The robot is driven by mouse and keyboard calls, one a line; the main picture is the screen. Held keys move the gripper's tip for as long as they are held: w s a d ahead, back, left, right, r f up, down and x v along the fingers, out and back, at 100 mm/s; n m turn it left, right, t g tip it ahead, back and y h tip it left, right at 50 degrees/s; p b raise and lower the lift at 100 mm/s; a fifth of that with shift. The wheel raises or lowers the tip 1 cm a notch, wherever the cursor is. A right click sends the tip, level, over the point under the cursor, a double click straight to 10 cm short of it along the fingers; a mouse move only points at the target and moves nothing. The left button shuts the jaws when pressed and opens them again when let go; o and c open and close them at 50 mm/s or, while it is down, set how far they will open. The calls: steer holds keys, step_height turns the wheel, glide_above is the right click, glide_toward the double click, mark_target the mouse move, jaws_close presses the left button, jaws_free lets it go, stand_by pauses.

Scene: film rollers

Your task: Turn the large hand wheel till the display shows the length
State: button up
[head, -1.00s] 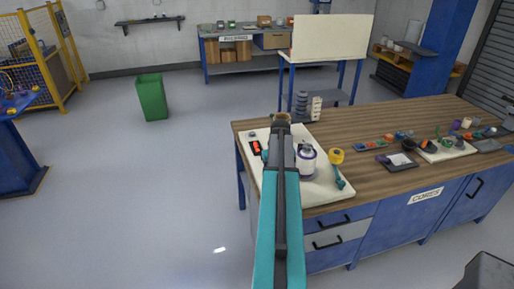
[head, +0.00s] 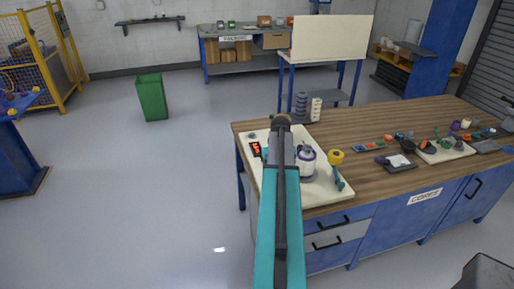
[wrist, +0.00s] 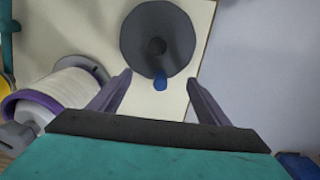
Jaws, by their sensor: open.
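The large hand wheel (wrist: 158,38) shows in the wrist view as a dark grey disc with a blue handle knob (wrist: 160,80) at its near edge. My gripper (wrist: 160,77) is open, its two purple fingers on either side of the knob, with gaps at both sides; contact is not visible. In the head view my arm hides the wheel. The display (head: 256,150), dark with red digits too small to read, sits on the cream board (head: 318,192) left of my arm. A white roll with purple flanges (head: 307,158) stands right of my arm; it also shows in the wrist view (wrist: 66,90).
A yellow roll (head: 336,157) and a teal part (head: 338,178) lie at the board's right. Grey stacked discs (head: 301,105) stand behind the board. The wooden bench top (head: 350,125) holds trays of small parts at right. Floor left of the bench is open.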

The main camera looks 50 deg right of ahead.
steer(key=shift+r+p, duration=1.35)
steer(key=shift+r, duration=1.15)
